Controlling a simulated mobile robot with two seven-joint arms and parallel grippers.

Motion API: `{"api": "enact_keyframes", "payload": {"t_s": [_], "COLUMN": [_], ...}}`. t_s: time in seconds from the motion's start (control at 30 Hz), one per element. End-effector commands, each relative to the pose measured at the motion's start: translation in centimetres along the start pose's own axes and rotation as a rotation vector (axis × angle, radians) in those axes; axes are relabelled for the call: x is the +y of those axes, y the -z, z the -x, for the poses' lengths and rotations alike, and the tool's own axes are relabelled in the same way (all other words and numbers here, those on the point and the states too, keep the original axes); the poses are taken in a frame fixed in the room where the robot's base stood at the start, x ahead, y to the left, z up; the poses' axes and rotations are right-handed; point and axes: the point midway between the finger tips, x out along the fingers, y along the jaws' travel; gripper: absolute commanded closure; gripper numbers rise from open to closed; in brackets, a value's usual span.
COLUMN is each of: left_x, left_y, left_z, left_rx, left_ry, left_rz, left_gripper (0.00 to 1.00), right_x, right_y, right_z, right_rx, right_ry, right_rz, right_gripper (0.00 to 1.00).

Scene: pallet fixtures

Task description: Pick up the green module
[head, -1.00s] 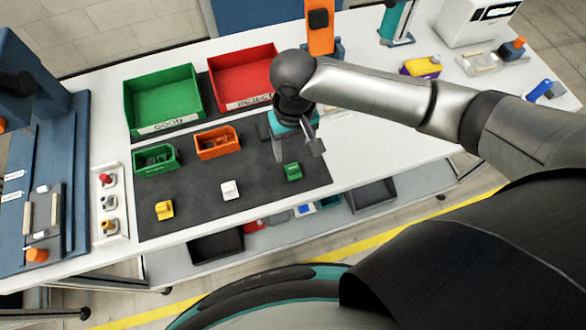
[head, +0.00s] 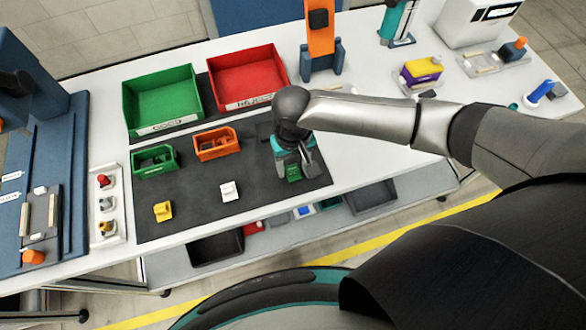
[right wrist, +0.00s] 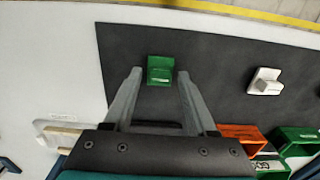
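The green module (head: 293,173) lies on the dark mat, toward its right end. It also shows in the right wrist view (right wrist: 160,70), between and just beyond the fingertips. My right gripper (head: 296,172) is open and points down over the green module, with a finger to either side of it. In the right wrist view my right gripper (right wrist: 158,74) holds nothing, and a gap shows between each finger and the module. My left gripper is not in view.
A white module (head: 229,191) and a yellow module (head: 163,211) lie on the mat to the left. Small green (head: 154,160) and orange (head: 217,144) bins stand behind them. Large green (head: 162,98) and red (head: 247,80) bins stand at the back.

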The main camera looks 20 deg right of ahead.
Motion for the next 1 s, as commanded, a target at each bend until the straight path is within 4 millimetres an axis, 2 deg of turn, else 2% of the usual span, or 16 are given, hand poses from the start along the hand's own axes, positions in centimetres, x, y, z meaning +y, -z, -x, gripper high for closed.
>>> {"api": "enact_keyframes", "payload": {"t_s": [0.03,0.5,1.0], "left_x": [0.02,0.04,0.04], "left_y": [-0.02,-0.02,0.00], "left_z": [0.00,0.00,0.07], "left_rx": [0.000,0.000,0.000], "left_ry": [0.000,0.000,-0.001], "left_rz": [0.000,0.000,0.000], "left_gripper": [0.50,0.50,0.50], "right_x": [0.01,0.03,0.02], "right_y": [0.01,0.03,0.06], "right_z": [0.02,0.04,0.35], "right_rx": [0.000,0.000,0.001], "right_ry": [0.000,0.000,0.000], "right_rz": [0.000,0.000,0.000], "right_gripper": [0.49,1.00,1.00]}}
